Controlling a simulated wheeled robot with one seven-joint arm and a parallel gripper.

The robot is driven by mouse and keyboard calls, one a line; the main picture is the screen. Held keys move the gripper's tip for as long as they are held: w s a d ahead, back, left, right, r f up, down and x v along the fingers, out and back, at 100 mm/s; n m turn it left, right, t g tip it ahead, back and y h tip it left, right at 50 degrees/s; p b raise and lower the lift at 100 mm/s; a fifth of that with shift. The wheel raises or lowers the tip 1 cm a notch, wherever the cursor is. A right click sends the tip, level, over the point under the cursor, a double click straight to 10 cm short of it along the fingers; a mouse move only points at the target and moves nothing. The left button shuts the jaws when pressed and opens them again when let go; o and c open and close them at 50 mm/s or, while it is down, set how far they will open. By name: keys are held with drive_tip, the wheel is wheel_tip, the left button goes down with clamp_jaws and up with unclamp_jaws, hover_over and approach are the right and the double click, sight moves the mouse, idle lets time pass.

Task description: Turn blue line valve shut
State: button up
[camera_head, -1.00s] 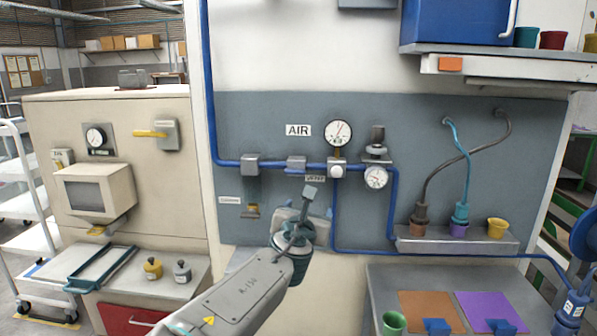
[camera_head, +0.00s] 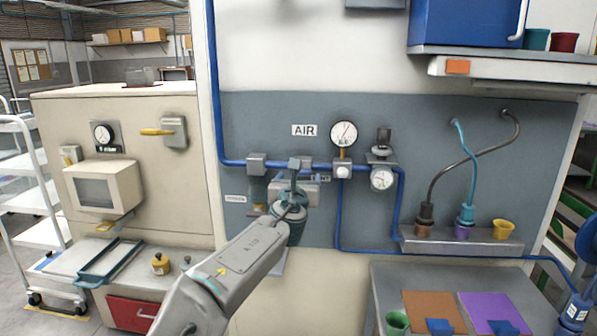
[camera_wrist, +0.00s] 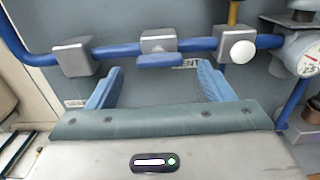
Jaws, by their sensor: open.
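The blue line (camera_head: 230,162) runs down the wall panel and then across it. It also crosses the upper part of the wrist view (camera_wrist: 108,51). The valve is a grey block (camera_wrist: 158,40) on this line with a blue handle (camera_wrist: 160,61) lying along the pipe. In the head view the valve (camera_head: 301,161) is partly hidden by my gripper (camera_head: 296,180). In the wrist view my gripper (camera_wrist: 161,70) is open, its blue fingers apart on either side of the handle and lower in the picture. I see no contact with the handle.
Other grey blocks (camera_wrist: 73,57) and a white knob (camera_wrist: 237,52) sit on the pipe beside the valve. Two gauges (camera_head: 343,133) (camera_head: 382,178) are to the right. A shelf with cups (camera_head: 465,245) stands further right. The panel below the pipe is mostly bare.

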sight(300, 174)
drive_tip(key=shift+w+p, duration=0.4)
drive_tip(key=shift+w, duration=1.5)
drive_tip(key=c, duration=1)
